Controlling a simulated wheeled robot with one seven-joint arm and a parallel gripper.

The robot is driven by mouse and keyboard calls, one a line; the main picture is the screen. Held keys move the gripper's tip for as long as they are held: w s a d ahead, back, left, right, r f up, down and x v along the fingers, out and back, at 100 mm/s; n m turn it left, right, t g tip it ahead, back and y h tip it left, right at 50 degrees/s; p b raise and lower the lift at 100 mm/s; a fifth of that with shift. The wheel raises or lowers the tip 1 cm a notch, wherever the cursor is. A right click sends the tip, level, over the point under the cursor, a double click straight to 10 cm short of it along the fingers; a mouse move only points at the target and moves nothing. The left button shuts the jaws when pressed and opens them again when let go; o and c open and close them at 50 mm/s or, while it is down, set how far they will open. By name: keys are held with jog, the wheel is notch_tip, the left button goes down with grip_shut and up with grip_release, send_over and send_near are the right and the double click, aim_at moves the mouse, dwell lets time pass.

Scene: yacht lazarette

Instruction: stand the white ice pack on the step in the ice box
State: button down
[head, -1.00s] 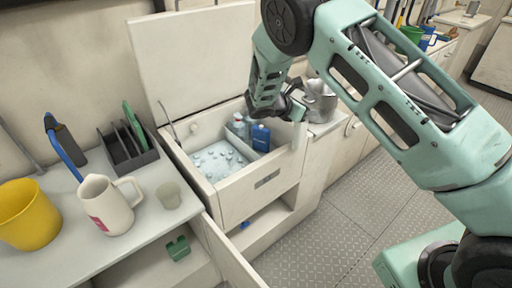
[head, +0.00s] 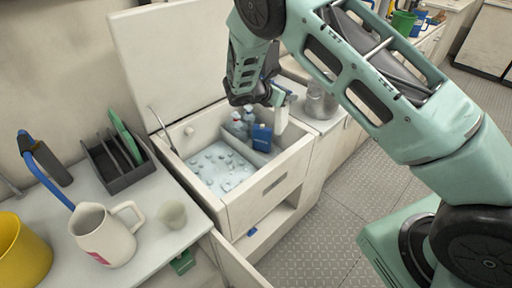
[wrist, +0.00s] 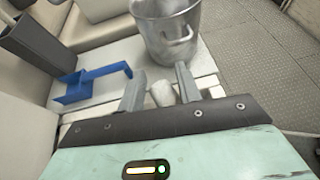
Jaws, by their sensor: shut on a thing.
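My gripper (head: 277,97) is shut on the white ice pack (head: 281,117), which hangs upright below the fingers over the right end of the open ice box (head: 248,213). In the wrist view the pack (wrist: 162,94) shows as a small white end between the two fingers (wrist: 160,85). The step inside the box is mostly hidden behind the pack and other contents. A blue pack (head: 262,137) and clear bottles (head: 238,124) stand at the box's right part.
The raised lid (head: 184,55) stands behind the box. A metal pot (head: 320,100) and a blue tool (wrist: 85,84) are on the counter to the right. A white jug (head: 105,235), a cup (head: 172,214), a dark rack (head: 115,162) and a yellow bucket (head: 20,255) occupy the left counter.

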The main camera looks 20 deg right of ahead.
notch_tip(320, 180, down, 5)
jog(key=shift+s+d+r+b, duration=0.1)
jog(key=shift+s+b, duration=0.05)
jog(key=shift+b, duration=0.65)
notch_tip(320, 180, down, 12)
jog(key=shift+r+b, duration=0.1)
jog(key=shift+b, duration=0.2)
jog(key=c, duration=1.4)
grip_release()
jog(key=shift+o, duration=0.8)
jog(key=b+v, duration=0.1)
jog(key=v, duration=1)
jog(key=s+a+r+m+g+y, duration=0.2)
jog(key=s+a+r+m+y, duration=0.25)
jog(key=s+r, duration=0.4)
jog(key=s+a+r+m+g+y, duration=0.2)
jog(key=s+a+r+m+y, duration=0.3)
jog(key=s, duration=0.7)
jog(key=s+a+r+m+y, duration=0.1)
jog(key=s+r+m, duration=0.1)
jog(key=s, duration=0.7)
jog(key=s+a+r+m+y, duration=0.2)
jog(key=s+r, duration=0.3)
jog(key=s, duration=0.4)
jog(key=shift+a+r, duration=0.2)
jog(key=shift+a, duration=0.1)
